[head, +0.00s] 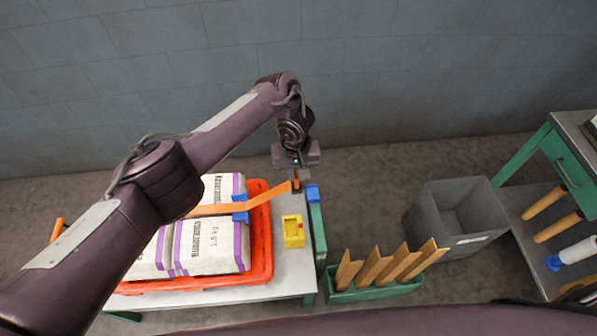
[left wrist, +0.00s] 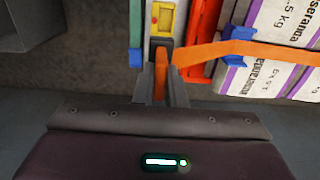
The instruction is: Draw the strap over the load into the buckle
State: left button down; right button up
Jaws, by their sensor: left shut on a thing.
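In the left wrist view, the strap's end (left wrist: 161,62) hangs between the fingers of my left gripper (left wrist: 162,85). A yellow block (head: 293,231) with a red part lies on the table edge close to the gripper; it looks like the buckle. It also shows in the left wrist view (left wrist: 164,18). My right gripper is out of view.
The sacks lie in a red tray (head: 262,265) on a pale table (head: 290,270). A small blue piece (head: 313,193) sits on the table's right edge. A green rack (head: 375,291) of wooden pieces and a grey bin (head: 455,215) stand to the right.

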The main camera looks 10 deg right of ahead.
pick_arm(q)
jog(key=shift+a+f, duration=0.1)
jog(key=shift+a, duration=0.1)
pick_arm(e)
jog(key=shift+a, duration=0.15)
